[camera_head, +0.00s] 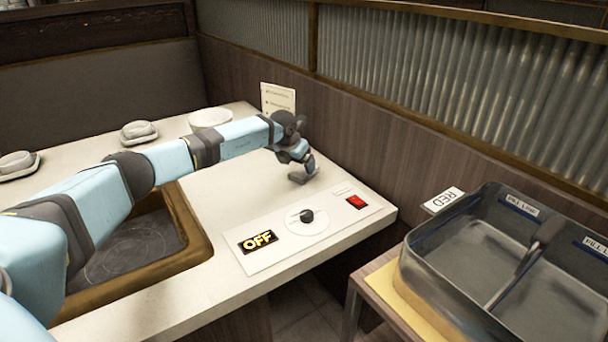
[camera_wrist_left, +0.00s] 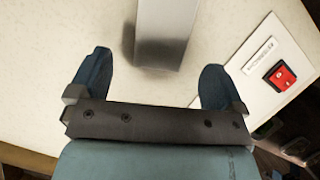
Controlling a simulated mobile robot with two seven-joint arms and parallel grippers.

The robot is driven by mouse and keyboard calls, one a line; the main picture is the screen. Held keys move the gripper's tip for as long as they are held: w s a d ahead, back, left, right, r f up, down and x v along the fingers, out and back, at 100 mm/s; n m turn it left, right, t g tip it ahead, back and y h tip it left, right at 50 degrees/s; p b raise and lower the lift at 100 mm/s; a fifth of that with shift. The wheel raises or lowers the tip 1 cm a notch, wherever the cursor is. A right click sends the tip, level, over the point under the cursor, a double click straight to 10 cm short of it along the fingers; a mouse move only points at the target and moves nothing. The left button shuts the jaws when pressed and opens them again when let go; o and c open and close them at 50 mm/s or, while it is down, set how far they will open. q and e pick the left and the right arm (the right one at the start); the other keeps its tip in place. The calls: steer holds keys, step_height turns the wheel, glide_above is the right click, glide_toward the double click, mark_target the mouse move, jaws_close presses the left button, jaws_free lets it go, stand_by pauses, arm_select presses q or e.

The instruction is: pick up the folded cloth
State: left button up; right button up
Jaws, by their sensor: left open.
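A plain grey, flat-sided thing (camera_wrist_left: 163,40) lies between and beyond my fingers in the left wrist view; it looks like the folded cloth, but I cannot be sure. It casts a shadow on the pale tabletop. My left gripper (camera_head: 303,172) is low over the table near the wall, left of the control panel. Its two blue fingers are spread in the left wrist view (camera_wrist_left: 155,62), with gaps to the grey thing on both sides. In the head view my gripper largely hides that spot. My right gripper is not in view.
A panel with an OFF sign (camera_head: 257,241), a dark knob (camera_head: 307,215) and a red switch (camera_head: 356,201) lies at the table's right. A card (camera_head: 278,98) stands behind my gripper. A sunken hob (camera_head: 130,249) is under my arm. A divided pan (camera_head: 432,250) stands right.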

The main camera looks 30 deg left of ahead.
mark_target(302, 171)
arm_select(q)
steer(key=b+x, duration=0.1)
steer(key=x, duration=0.3)
steer(key=shift+w+d, duration=0.15)
steer(key=shift+w, duration=0.05)
steer(key=shift+w+f, duration=0.1)
steer(key=shift+f, duration=0.15)
steer(key=c, duration=1.1)
steer(key=shift+o, duration=0.2)
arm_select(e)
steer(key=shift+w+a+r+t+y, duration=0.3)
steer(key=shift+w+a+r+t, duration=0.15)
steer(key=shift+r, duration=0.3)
arm_select(q)
steer(key=shift+r, duration=0.1)
